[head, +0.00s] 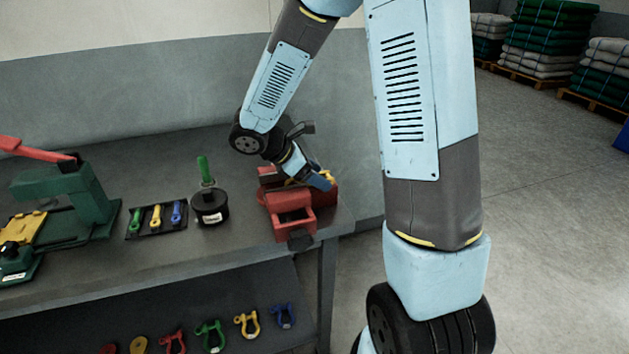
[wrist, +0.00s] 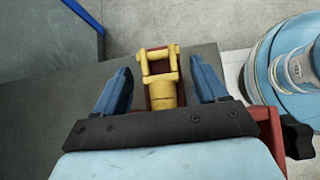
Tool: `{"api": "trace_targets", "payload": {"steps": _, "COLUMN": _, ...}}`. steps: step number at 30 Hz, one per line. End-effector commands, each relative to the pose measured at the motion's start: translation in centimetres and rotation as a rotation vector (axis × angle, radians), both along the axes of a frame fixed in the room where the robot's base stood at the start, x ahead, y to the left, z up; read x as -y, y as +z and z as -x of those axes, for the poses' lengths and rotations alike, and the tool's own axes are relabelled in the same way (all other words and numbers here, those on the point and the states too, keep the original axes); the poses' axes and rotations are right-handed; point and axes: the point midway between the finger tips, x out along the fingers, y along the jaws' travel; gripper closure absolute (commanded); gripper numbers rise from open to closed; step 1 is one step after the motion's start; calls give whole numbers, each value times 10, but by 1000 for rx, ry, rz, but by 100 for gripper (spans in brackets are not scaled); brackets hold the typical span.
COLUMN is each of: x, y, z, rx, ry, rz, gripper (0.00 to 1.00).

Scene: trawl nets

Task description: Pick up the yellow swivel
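The yellow swivel (wrist: 161,92) stands out between my gripper's two blue fingers in the wrist view, its forked end pointing away. In the head view a bit of its yellow (head: 298,179) shows at the top of the red vise (head: 293,222), partly hidden by my gripper. My gripper (head: 317,178) is over the vise. In the wrist view my gripper (wrist: 161,88) is open, with a gap between each finger and the swivel. Whether the vise jaws grip the swivel is hidden.
Left of the vise are a black pot with a green rod (head: 210,205) and a dark tray (head: 142,234) with green, yellow and blue pieces. A green press (head: 75,200) stands farther left. Coloured shackles (head: 211,335) lie on the lower shelf. The bench (head: 170,262) ends just right of the vise.

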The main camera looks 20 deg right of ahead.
Motion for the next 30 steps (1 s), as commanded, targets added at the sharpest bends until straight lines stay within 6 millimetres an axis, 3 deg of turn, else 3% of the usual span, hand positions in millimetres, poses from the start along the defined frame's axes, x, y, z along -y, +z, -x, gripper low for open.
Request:
{"api": "trace_targets", "payload": {"steps": 2, "x": 0, "y": 0, "z": 0, "rx": 0, "ry": 0, "rz": 0, "gripper": 35}}
{"api": "trace_targets", "payload": {"steps": 22, "x": 0, "y": 1, "z": -1, "rx": 1, "ry": -1, "rz": 0, "gripper": 99}}
{"api": "trace_targets", "payload": {"steps": 30, "x": 0, "y": 0, "z": -1, "rx": 2, "ry": -1, "rz": 0, "gripper": 100}}
